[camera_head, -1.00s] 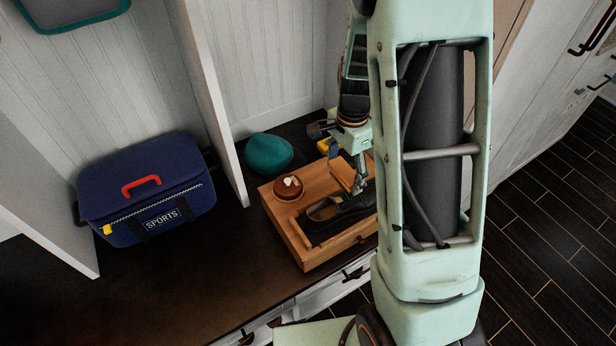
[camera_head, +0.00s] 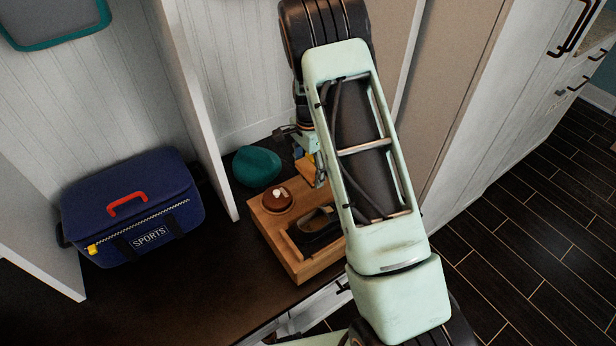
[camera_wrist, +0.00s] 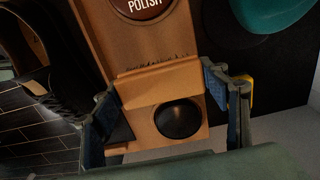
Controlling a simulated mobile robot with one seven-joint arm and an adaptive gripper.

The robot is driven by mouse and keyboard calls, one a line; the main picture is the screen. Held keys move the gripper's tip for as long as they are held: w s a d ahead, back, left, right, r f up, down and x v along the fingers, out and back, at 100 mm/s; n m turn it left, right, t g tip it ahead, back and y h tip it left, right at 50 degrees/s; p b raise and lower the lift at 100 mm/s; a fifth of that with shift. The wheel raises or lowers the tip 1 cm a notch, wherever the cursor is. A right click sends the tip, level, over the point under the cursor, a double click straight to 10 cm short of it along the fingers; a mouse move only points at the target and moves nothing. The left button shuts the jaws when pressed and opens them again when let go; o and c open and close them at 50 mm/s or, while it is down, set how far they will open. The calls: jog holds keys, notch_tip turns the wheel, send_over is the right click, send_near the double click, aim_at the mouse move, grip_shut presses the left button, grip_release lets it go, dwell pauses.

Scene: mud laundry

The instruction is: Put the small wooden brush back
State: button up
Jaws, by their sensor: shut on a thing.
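My gripper (camera_wrist: 165,105) is shut on the small wooden brush (camera_wrist: 160,86), a tan block with dark bristles along its far edge in the wrist view. In the head view the brush (camera_head: 304,169) shows as a small tan patch at the back of the wooden shoe-care box (camera_head: 268,238), beside my gripper (camera_head: 318,178), partly hidden by my arm. A round black piece (camera_wrist: 180,118) lies below the brush in the wrist view, on the wood. I cannot tell whether the brush touches the box.
The box holds a dark shoe (camera_head: 315,232) and a brown polish tin (camera_head: 277,200). A teal rounded item (camera_head: 256,166) sits behind it. A blue sports bag (camera_head: 135,205) stands left, beyond a white divider (camera_head: 200,110). The dark bench front-left is clear.

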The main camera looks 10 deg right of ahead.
aim_at(308, 167)
jog(key=shift+w+f, duration=0.25)
jog(key=shift+f, duration=1.55)
jog(key=shift+f+b, duration=0.2)
jog(key=shift+b, duration=0.15)
jog(key=o, duration=1)
jog(key=shift+r, duration=0.1)
notch_tip(308, 167, up, 12)
jog(key=shift+a+f+p, duration=0.1)
jog(key=shift+p, duration=0.65)
jog(key=shift+r, duration=0.25)
